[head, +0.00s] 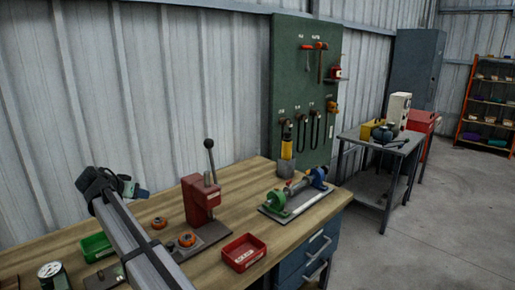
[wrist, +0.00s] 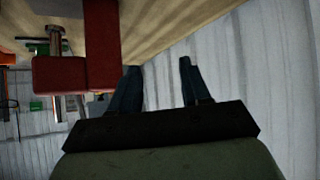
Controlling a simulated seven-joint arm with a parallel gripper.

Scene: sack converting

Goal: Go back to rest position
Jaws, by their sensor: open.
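My gripper (wrist: 158,78) is open in the wrist view, with its two dark fingers apart and nothing seen between them. In the wrist view the red press (wrist: 60,75) is close, left of the fingers, and partly overlaps the left finger.
A red tray (head: 244,252) lies at the bench front, and a green bin (head: 96,246) and a gauge (head: 52,275) lie left of my arm. A fixture with green and blue ends (head: 295,195) sits at the right. A green tool board (head: 300,95) stands behind.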

